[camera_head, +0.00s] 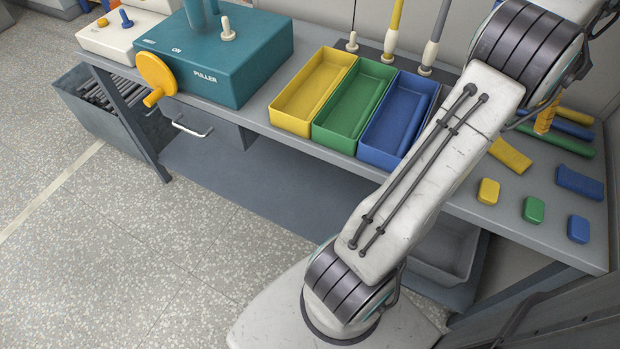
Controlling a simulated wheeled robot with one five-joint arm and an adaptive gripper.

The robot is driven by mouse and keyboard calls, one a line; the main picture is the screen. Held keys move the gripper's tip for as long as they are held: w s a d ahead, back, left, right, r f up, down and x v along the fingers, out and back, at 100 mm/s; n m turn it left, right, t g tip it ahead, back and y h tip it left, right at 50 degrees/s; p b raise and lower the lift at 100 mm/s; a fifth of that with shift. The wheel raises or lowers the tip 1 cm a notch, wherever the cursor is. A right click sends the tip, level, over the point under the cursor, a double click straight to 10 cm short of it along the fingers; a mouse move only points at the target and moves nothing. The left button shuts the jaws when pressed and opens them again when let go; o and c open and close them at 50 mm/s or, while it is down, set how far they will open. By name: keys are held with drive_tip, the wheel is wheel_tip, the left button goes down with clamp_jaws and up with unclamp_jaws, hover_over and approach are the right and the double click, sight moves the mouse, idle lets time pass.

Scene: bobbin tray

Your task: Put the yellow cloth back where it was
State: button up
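A flat yellow piece (511,155), which looks like the yellow cloth, lies on the right part of the bench, just right of my arm. A similar flat blue piece (580,182) lies to its right. No green flat piece shows between them. My arm rises from the lower middle to its elbow at the upper right, covering part of the bench. My gripper does not show in this view, so I cannot see whether it is open or holds anything.
Yellow (291,124), green (323,138) and blue (369,157) trays stand mid-bench, empty where visible. Small yellow (488,191), green (534,209) and blue (578,229) blocks lie near the front edge. A teal puller machine (232,75) stands left. Blue and green rods lie at the far right.

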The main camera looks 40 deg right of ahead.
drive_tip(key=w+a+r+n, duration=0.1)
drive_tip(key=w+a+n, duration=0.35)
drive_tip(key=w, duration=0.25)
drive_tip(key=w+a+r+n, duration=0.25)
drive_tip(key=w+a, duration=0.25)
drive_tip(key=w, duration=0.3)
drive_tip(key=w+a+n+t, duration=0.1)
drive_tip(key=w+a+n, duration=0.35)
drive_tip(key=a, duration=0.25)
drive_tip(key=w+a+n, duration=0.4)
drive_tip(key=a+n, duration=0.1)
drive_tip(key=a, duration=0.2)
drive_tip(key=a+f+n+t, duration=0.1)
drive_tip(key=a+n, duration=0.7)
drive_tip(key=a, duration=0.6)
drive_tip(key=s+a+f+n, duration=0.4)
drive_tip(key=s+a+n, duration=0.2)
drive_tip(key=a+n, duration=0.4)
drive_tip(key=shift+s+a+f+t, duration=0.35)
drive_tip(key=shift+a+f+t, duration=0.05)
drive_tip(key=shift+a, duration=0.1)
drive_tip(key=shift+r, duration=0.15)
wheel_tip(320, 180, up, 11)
drive_tip(key=p, duration=1)
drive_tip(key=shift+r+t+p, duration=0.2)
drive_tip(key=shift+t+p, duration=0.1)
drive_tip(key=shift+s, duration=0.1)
